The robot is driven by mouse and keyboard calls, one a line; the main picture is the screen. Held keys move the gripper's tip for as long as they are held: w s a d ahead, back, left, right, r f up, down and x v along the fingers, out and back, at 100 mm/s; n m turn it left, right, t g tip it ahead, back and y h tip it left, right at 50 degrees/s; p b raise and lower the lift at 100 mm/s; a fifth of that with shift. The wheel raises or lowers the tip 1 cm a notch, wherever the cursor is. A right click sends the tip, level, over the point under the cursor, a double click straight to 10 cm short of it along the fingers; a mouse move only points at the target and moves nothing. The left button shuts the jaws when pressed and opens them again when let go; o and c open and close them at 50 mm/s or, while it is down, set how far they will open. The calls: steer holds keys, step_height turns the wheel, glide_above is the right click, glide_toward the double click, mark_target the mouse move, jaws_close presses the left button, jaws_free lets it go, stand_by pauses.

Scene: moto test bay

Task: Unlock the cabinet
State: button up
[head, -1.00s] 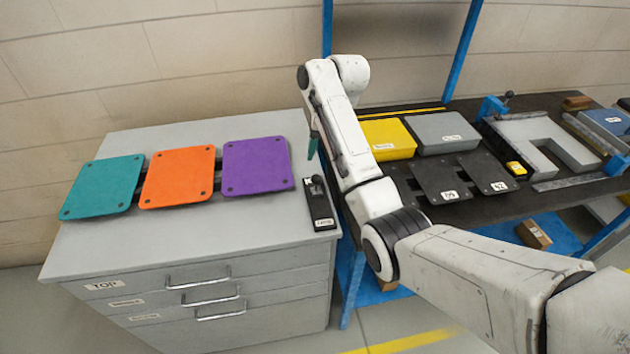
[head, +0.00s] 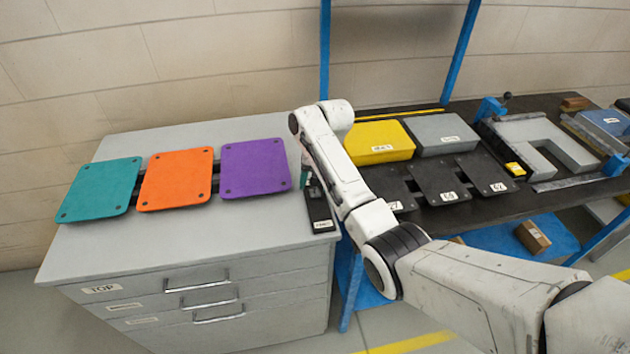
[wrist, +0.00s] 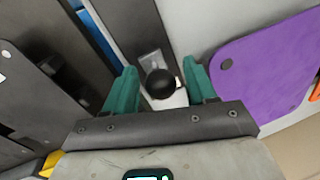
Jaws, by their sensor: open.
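The grey cabinet (head: 215,260) has three drawers with handles; the top one is labelled TOP. A black lock block (head: 319,207) with a pale label lies at the right edge of its top. In the wrist view its round black knob (wrist: 158,83) stands between the two teal fingers of my gripper (wrist: 161,88). The fingers are apart, with a visible gap on both sides of the knob. In the head view my gripper (head: 305,176) is over the block's far end, and my arm hides part of it and the knob.
Teal (head: 100,189), orange (head: 176,179) and purple (head: 255,167) plates lie left of the lock on the cabinet top. A dark workbench (head: 445,212) stands to the right, with a yellow box (head: 378,142), a grey box (head: 440,133) and black plates.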

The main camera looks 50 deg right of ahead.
jaws_close()
stand_by(0.3)
